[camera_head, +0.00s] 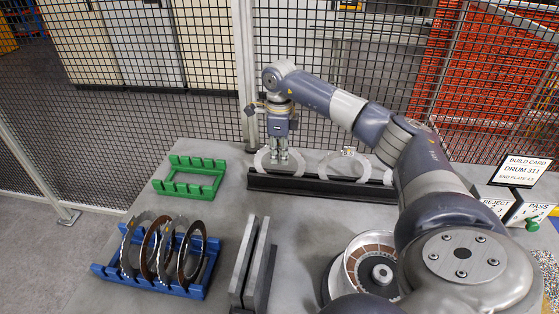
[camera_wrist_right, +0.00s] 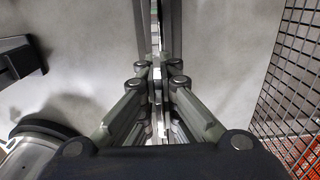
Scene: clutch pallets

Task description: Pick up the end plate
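My right gripper (camera_head: 283,167) points straight down at the left end plate, which still stands in the black rack (camera_head: 330,189). In the right wrist view, the gripper's fingers (camera_wrist_right: 156,80) come close together from both sides on the thin, edge-on plate between them. The plate's middle is partly hidden by the fingers. A small tag (camera_head: 348,151) shows at the top of the right plate. My left gripper is not in view.
A blue rack (camera_head: 190,290) holds several upright discs. A green rack (camera_head: 186,185) stands empty behind it. Grey bars (camera_head: 255,262) and a round drum (camera_head: 345,268) are near the front. A build card (camera_head: 522,171) stands at right. A mesh fence (camera_head: 150,120) closes the back.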

